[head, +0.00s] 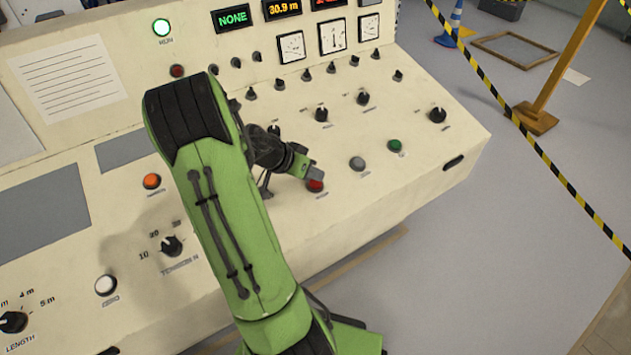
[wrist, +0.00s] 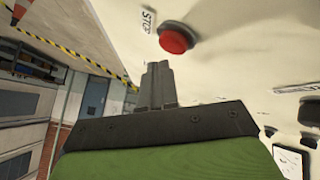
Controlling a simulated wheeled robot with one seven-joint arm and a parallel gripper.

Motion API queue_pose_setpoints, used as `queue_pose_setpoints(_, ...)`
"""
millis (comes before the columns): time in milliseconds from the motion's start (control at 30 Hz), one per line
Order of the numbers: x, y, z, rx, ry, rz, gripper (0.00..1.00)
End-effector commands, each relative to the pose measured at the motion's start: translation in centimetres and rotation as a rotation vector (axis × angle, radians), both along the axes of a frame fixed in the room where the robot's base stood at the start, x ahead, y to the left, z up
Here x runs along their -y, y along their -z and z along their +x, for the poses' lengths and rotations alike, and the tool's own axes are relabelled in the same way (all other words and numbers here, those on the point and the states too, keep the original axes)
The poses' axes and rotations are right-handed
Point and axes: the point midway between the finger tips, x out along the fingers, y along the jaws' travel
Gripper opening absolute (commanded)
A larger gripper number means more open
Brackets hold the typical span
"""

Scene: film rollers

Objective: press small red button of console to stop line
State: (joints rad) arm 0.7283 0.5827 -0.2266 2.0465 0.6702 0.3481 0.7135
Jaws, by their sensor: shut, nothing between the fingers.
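The red button (head: 316,186) sits on the sloped cream console (head: 420,165), in a row with a grey and a green button to its right. In the wrist view my shut fingers (wrist: 158,70) point toward the button, with a small gap in the picture between tip and button. Whether they touch cannot be told.
A grey button (head: 357,163) and a green button (head: 395,146) lie to the right. An orange button (head: 152,181) and a white button (head: 105,285) lie left of my arm. Several knobs stand behind. Striped tape (head: 540,150) crosses at the right. A green lamp (head: 161,28) is lit.

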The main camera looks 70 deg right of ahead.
Motion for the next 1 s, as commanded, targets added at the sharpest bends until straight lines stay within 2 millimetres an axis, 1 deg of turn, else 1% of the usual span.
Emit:
queue_pose_setpoints(533, 0.0, 0.0, 0.0, 0.0, 0.0, 0.0, 0.0)
queue_pose_setpoints(800, 0.1, 0.91, 0.12, 0.0, 0.0, 0.0, 0.0)
queue_pose_setpoints(1000, 0.12, 0.83, 0.15, 0.0, 0.0, 0.0, 0.0)
